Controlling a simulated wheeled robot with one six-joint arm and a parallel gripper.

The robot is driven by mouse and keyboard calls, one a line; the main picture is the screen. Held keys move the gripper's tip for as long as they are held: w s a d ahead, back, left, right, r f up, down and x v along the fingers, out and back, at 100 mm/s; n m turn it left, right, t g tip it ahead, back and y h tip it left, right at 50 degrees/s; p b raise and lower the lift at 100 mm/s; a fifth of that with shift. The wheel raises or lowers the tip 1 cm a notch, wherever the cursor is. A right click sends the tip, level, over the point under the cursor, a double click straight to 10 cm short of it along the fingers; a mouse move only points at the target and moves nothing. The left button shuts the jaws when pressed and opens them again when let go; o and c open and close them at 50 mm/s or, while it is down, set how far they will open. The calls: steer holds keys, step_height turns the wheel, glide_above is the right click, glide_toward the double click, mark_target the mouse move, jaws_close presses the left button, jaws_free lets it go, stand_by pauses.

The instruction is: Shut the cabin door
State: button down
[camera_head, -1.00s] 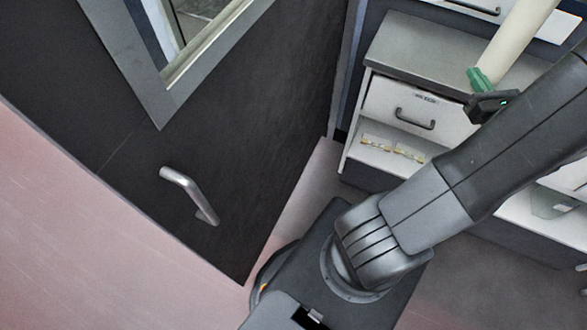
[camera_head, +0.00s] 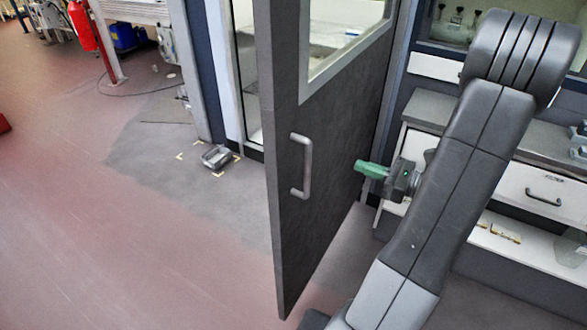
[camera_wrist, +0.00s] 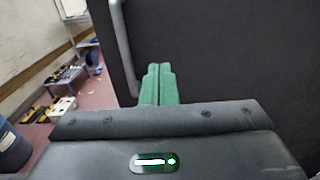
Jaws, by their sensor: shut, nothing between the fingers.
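The cabin door (camera_head: 335,140) is dark grey with a window and stands open, its free edge towards me. A silver bar handle (camera_head: 304,165) is on its face; it also shows in the wrist view (camera_wrist: 124,45). My gripper (camera_head: 361,167) has green fingers, shut and empty. In the head view it is to the right of the handle, in front of the door's face. In the wrist view its fingertips (camera_wrist: 158,68) point at the dark door panel (camera_wrist: 230,55), right of the handle. I cannot tell whether they touch the panel.
The doorway's frame (camera_head: 205,75) is behind the door on the left. A grey device (camera_head: 217,157) lies on the floor by it. A drawer cabinet (camera_head: 525,185) stands to the right of my arm. The floor (camera_head: 120,230) left of the door is clear.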

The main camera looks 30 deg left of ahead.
steer(key=w+a+p, duration=0.1)
steer(key=a+p, duration=0.2)
steer(key=a, duration=1.1)
